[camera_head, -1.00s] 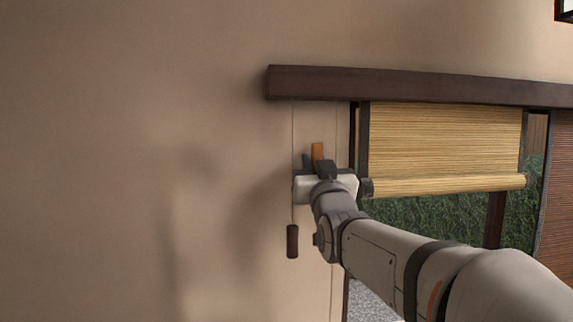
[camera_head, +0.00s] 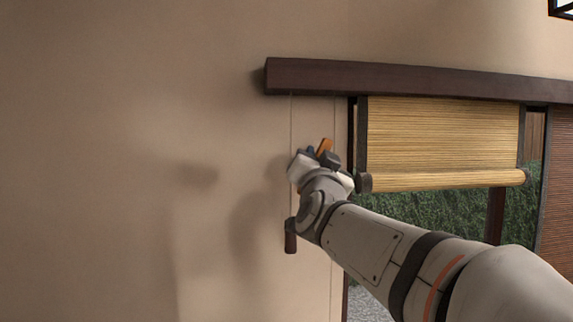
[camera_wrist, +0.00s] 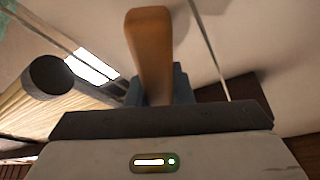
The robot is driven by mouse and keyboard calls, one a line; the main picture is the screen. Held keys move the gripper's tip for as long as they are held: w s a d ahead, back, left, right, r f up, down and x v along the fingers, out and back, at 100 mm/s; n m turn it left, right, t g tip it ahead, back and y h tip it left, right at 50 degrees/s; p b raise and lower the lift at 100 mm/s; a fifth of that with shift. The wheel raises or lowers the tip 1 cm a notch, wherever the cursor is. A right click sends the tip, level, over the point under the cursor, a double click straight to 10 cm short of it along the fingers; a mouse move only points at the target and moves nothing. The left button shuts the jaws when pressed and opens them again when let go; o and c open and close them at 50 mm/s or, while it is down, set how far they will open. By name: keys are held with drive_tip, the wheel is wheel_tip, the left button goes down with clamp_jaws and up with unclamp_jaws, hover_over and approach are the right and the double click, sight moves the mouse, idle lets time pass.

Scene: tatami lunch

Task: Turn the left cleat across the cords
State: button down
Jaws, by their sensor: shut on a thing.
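The left cleat, an orange-brown wooden bar (camera_head: 325,146), shows at the wall just above my gripper (camera_head: 310,152) and leans to the right. In the wrist view the cleat (camera_wrist: 150,45) stands up from between the blue-grey fingers of my gripper (camera_wrist: 158,88), which is shut on it. My wrist hides the cleat's lower part and its mount. Two thin cords (camera_head: 291,125) run down the wall from the beam, one on either side of the cleat. A dark cord pull (camera_head: 291,236) hangs at the lower left of my wrist.
A dark wooden beam (camera_head: 400,82) runs above. A partly rolled bamboo blind (camera_head: 445,140) hangs to the right, its roll end (camera_head: 364,183) close to my wrist. The plain wall on the left is clear.

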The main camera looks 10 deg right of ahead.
drive_tip(key=shift+d+f+m+g+h+p, duration=0.25)
drive_tip(key=shift+m+g+h+p, duration=0.55)
drive_tip(key=shift+m, duration=1.65)
drive_tip(key=shift+d+f+m+g+h+p, duration=0.1)
drive_tip(key=shift+f+m+g+h+p, duration=0.2)
drive_tip(key=shift+m+g+p, duration=1.2)
drive_tip(key=shift+d+f+m+g+h+p, duration=0.4)
drive_tip(key=shift+m+p, duration=1)
drive_tip(key=shift+m, duration=2.05)
drive_tip(key=shift+a, duration=0.2)
drive_tip(key=c, duration=1.3)
unclamp_jaws()
drive_tip(key=v, duration=0.7)
drive_tip(key=shift+s+a+b, duration=0.15)
drive_tip(key=shift+s+b, duration=0.25)
